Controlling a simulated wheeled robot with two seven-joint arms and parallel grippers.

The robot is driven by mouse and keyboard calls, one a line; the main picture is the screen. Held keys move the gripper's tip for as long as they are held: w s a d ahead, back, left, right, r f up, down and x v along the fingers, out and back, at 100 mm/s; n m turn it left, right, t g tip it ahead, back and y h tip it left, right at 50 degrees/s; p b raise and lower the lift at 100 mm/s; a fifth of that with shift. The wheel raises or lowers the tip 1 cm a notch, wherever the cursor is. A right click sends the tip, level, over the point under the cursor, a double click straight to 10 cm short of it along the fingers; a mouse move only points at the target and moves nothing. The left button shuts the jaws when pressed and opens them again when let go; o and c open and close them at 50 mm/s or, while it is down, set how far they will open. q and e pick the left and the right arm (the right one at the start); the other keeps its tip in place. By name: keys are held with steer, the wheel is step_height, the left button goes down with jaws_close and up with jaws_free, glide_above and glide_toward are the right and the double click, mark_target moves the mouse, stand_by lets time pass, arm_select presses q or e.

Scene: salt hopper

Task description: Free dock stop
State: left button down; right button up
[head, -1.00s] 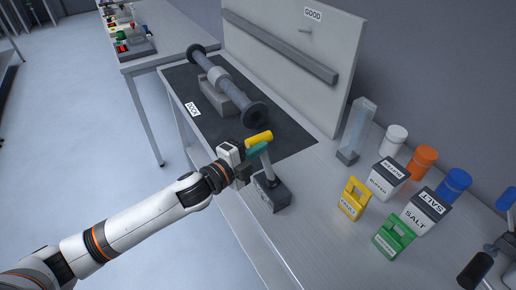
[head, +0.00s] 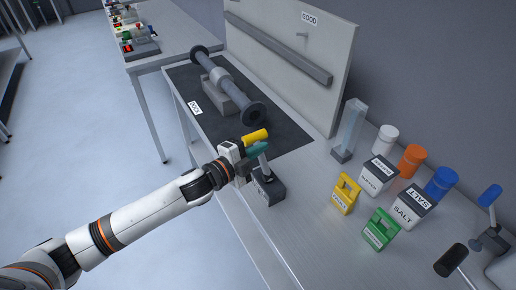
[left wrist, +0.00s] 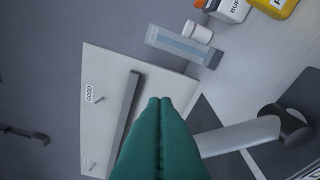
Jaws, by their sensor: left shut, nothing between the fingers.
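A lever with a yellow grip (head: 255,135) and a grey post (head: 264,162) rises from a dark base box (head: 269,187) at the front edge of the bench, by the dark mat marked DOCK (head: 195,107). My left gripper (head: 258,150) has teal fingers, shut and empty, just below and in front of the yellow grip. I cannot tell if they touch it. In the left wrist view the shut fingers (left wrist: 160,103) fill the lower middle. The grey post (left wrist: 238,136) runs behind them to a dark round part (left wrist: 285,125), and the grip is hidden. My right gripper is not in view.
On the mat a grey flanged pipe (head: 230,88) rests on a block. A board marked GOOD (head: 300,60) stands behind.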

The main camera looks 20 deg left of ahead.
arm_select(q)
steer(key=f+b+v, duration=0.1)
steer(key=b+v, duration=0.2)
steer(key=v, duration=0.7)
steer(key=shift+d+r, duration=0.25)
steer(key=shift+r, duration=0.25)
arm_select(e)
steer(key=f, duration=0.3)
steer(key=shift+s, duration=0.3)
arm_select(q)
steer(key=shift+s, duration=0.2)
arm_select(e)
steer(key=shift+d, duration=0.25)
